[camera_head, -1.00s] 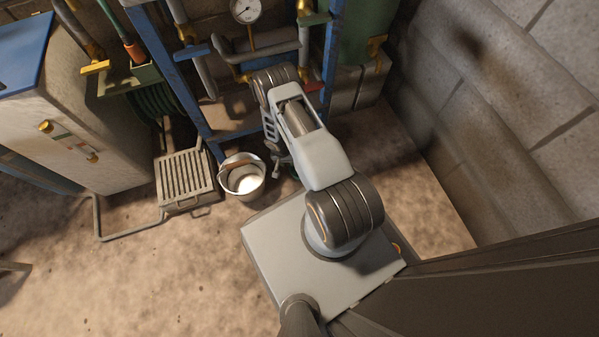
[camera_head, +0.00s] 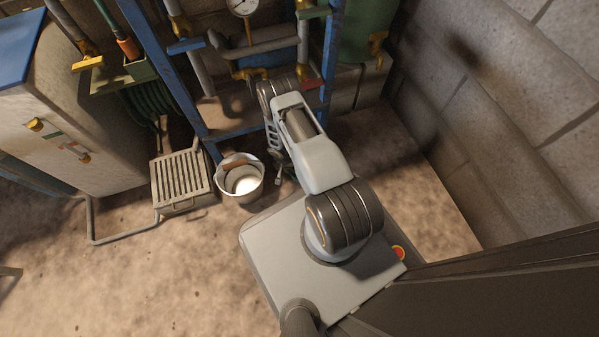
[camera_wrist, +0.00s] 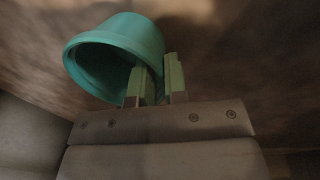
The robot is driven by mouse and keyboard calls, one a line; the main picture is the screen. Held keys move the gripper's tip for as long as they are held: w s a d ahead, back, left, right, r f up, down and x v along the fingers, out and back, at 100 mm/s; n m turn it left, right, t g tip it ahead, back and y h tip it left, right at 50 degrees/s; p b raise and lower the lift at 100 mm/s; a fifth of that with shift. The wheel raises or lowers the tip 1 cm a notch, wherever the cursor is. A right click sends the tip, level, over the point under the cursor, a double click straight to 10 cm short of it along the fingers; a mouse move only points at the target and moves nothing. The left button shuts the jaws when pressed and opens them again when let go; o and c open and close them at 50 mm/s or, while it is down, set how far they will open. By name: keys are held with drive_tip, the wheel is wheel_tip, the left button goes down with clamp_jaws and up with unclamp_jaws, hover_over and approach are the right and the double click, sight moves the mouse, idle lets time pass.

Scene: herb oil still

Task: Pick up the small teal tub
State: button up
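The small teal tub (camera_wrist: 118,45) is in the upper left of the wrist view, tilted, with its open mouth facing down and left. My gripper (camera_wrist: 156,72) has one finger inside the tub and the other outside, with the tub's wall pinched between them. The tub looks sharp against a blurred brown ground, apart from it as far as I can tell. In the head view my arm reaches down beside the blue frame, and its links mostly hide the gripper; I cannot make out the tub there clearly.
A metal bucket (camera_head: 240,180) stands left of my arm, next to a slatted grate box (camera_head: 181,181). A blue frame (camera_head: 170,75) with pipes and a gauge (camera_head: 242,6) is behind. A block wall (camera_head: 500,110) closes the right. Floor at lower left is open.

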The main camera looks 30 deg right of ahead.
clamp_jaws()
